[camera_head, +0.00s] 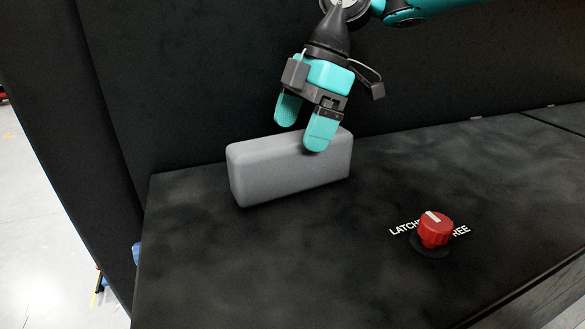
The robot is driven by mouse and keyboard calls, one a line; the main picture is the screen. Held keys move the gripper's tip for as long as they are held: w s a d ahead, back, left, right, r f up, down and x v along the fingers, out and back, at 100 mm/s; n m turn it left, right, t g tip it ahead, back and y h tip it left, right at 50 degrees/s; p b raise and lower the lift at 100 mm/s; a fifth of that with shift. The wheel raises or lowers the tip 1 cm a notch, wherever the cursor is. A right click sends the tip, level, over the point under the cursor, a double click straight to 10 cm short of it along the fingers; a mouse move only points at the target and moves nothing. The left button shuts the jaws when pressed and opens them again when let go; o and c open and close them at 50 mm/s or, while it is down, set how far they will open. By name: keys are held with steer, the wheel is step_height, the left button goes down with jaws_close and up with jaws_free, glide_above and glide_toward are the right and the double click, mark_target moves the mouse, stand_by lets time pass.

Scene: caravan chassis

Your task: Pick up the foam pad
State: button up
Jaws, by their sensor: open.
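The foam pad (290,175) is a grey block with rounded edges. It stands on its long narrow side on the dark counter, left of the middle in the head view. My gripper (304,133) has teal fingers and points down at the pad's upper edge from above. It is open. One finger overlaps the front face of the pad near its right end, and the other shows behind its top edge. The fingers appear to be on either side of the pad's top, but I cannot tell whether they touch it.
A red knob (436,229) with partly hidden lettering stands on the counter (270,270) to the right of the pad. A dark wall (190,80) rises close behind the pad. The counter in front of the pad is clear. Its left edge drops to a pale floor (40,230).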

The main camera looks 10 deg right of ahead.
mark_target(292, 163)
steer(key=x, duration=0.4)
steer(key=shift+f, duration=0.35)
steer(key=shift+c, duration=0.4)
steer(key=c, duration=0.9)
